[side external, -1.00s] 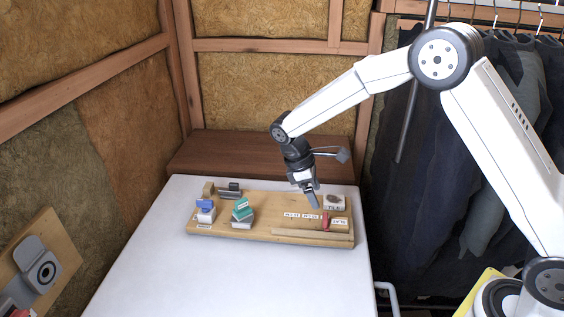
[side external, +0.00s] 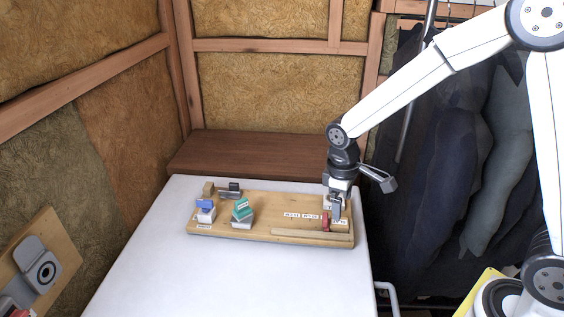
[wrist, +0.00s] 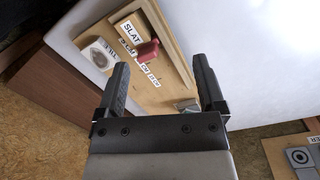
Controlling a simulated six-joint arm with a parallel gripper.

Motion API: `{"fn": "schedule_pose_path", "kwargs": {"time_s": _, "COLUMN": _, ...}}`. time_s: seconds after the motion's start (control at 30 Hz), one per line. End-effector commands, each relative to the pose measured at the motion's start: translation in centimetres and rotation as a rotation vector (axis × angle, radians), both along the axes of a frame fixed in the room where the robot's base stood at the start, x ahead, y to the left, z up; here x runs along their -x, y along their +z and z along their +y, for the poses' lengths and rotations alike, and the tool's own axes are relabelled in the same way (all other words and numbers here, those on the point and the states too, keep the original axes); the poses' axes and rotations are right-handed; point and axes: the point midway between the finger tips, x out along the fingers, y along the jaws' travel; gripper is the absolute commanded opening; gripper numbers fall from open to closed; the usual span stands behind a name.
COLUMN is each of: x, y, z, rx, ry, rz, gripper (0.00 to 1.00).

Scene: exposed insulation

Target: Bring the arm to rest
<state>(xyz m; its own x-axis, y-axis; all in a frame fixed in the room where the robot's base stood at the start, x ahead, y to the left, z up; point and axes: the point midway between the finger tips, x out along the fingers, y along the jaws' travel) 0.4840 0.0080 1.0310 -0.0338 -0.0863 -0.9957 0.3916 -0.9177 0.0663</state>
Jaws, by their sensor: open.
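My gripper (side external: 337,208) is above the right end of a wooden board (side external: 264,208) that lies on the white table. Its black fingers stand apart with nothing between them in the wrist view (wrist: 160,85). A red piece (side external: 325,221) is on the board close to the gripper; it also shows in the wrist view (wrist: 148,49), beyond the fingers, near the label SLAT (wrist: 131,33). A pale block with a dark round spot (wrist: 99,55) lies left of it in the wrist view. The side external view mostly hides this block behind the gripper.
A green-topped block (side external: 242,208) and a blue-topped block (side external: 205,207) stand on the board's left part. The white table (side external: 200,280) is clear in front. Dark clothes (side external: 430,150) hang at the right, and a brown wooden surface (side external: 255,155) is behind the table.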

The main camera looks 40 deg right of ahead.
Motion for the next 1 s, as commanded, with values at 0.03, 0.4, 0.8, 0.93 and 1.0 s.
{"fn": "schedule_pose_path", "kwargs": {"time_s": 0.03, "x": 1.0, "y": 0.2, "z": -0.1, "rx": -0.013, "ry": -0.037, "rz": -0.029, "gripper": 0.88}}
{"fn": "schedule_pose_path", "kwargs": {"time_s": 0.4, "x": 7.4, "y": 0.4, "z": -0.7, "rx": -0.100, "ry": -0.308, "rz": -0.224, "gripper": 0.88}}
{"fn": "schedule_pose_path", "kwargs": {"time_s": 0.8, "x": 9.3, "y": 0.2, "z": -0.8, "rx": -0.126, "ry": -0.394, "rz": -0.281, "gripper": 0.88}}
{"fn": "schedule_pose_path", "kwargs": {"time_s": 0.93, "x": 9.3, "y": 0.2, "z": -0.8, "rx": -0.125, "ry": -0.393, "rz": -0.280, "gripper": 0.88}}
{"fn": "schedule_pose_path", "kwargs": {"time_s": 1.0, "x": 9.3, "y": 0.2, "z": -0.8, "rx": -0.125, "ry": -0.392, "rz": -0.280, "gripper": 0.88}}
